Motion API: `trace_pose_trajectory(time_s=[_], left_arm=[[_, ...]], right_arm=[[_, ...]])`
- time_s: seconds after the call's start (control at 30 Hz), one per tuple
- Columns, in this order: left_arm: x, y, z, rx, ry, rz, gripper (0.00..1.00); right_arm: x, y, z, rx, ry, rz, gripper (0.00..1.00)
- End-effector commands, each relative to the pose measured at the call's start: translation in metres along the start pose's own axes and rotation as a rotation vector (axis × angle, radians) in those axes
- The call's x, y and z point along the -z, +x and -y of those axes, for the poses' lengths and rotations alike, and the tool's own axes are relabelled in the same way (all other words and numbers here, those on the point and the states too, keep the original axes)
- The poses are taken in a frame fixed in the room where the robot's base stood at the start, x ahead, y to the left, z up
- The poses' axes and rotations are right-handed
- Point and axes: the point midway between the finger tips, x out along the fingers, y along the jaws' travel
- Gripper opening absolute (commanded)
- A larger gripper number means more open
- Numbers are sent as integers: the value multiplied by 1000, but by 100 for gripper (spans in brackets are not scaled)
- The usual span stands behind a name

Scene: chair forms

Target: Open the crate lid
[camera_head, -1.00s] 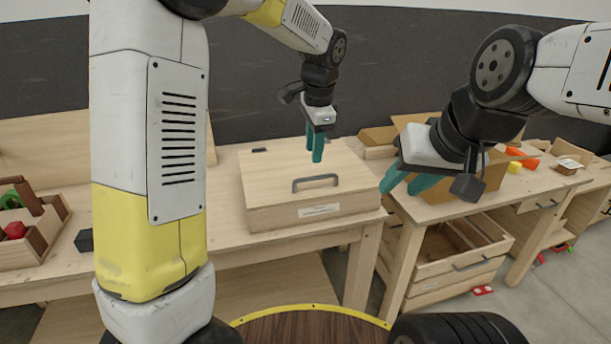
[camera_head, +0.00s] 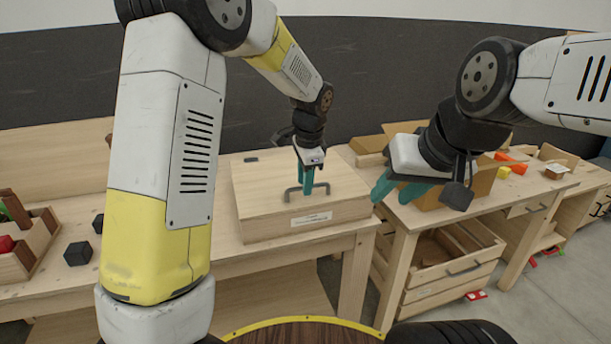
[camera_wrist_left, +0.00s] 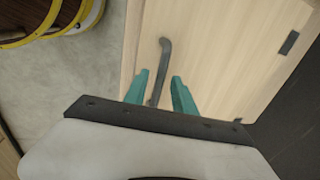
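The wooden crate (camera_head: 240,217) stands on the workbench with its flat lid (camera_head: 262,178) closed. A grey bar handle (camera_head: 291,197) is fixed on the lid near the front edge, above a white label. My left gripper (camera_head: 307,185) points down at the handle with its teal fingers apart. In the left wrist view the handle (camera_wrist_left: 160,75) runs between the open fingertips (camera_wrist_left: 158,85); no finger clearly presses on it. My right gripper (camera_head: 383,190) hangs to the right of the crate, its teal fingers apart and empty.
A cardboard box (camera_head: 482,180) stands on the right bench, partly behind my right gripper. An open wooden drawer (camera_head: 470,264) is below.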

Motion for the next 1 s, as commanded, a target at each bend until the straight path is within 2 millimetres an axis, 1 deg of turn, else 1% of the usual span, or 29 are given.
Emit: trace_pose_trajectory(time_s=[0.03, 0.13, 1.0], left_arm=[[0, 0, 0, 0, 0, 0, 20], [0, 0, 0, 0, 0, 0, 1], [0, -1, 0, 0, 0, 0, 0]], right_arm=[[0, 0, 0, 0, 0, 0, 36], [0, 0, 0, 0, 0, 0, 36], [0, 0, 0, 0, 0, 0, 36]])
